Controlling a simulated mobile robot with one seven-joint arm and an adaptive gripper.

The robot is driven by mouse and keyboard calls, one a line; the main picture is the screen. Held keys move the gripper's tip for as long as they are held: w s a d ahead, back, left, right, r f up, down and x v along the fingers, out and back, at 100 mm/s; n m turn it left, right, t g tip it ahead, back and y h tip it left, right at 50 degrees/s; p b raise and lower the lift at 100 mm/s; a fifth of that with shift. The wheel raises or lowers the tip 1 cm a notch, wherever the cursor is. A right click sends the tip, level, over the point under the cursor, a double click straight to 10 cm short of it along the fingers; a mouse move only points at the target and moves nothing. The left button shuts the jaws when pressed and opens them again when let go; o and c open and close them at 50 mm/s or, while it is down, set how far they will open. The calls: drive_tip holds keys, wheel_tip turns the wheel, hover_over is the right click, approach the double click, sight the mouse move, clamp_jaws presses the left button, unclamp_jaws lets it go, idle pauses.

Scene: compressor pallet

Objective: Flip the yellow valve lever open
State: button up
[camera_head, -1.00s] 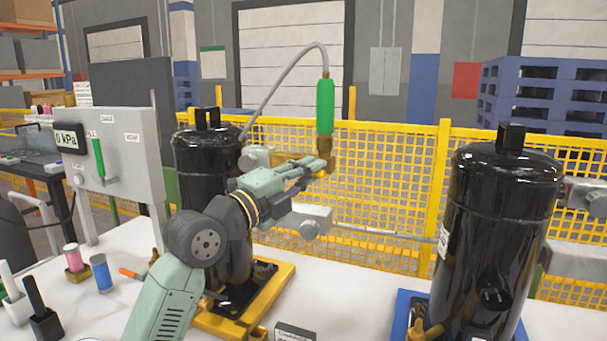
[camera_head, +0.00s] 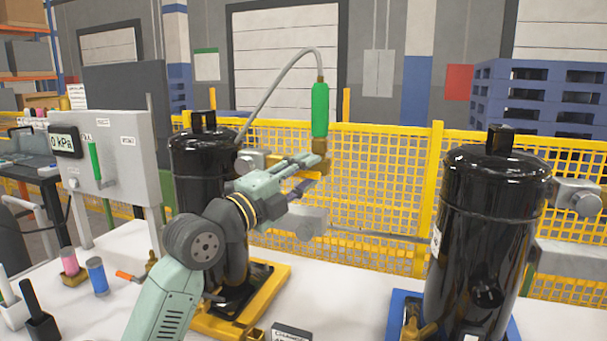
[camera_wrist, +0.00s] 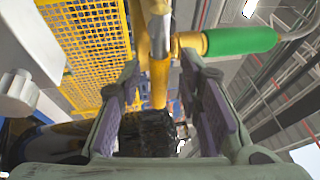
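The yellow valve lever (camera_wrist: 160,84) hangs from a valve and reaches down between the two fingers of my gripper (camera_wrist: 162,72) in the wrist view. The fingers stand apart, with a gap visible on each side of the lever. In the head view, my gripper (camera_head: 322,184) is at the valve, with the yellow lever (camera_head: 303,188) partly hidden between its fingers. The brass valve body (camera_head: 320,157) sits under a green hose grip (camera_head: 320,109). The green grip also shows at the upper right of the wrist view (camera_wrist: 240,40).
A black compressor (camera_head: 198,165) stands behind my arm on a yellow base. Another black compressor (camera_head: 490,235) stands at right on a blue base. A grey hose (camera_head: 275,80) arches up to the green grip. A grey gauge panel (camera_head: 112,165) reads 0 kPa at left.

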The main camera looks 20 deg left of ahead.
drive_tip(key=shift+s, duration=0.1)
drive_tip(key=v, duration=1.2)
drive_tip(key=shift+a, duration=0.1)
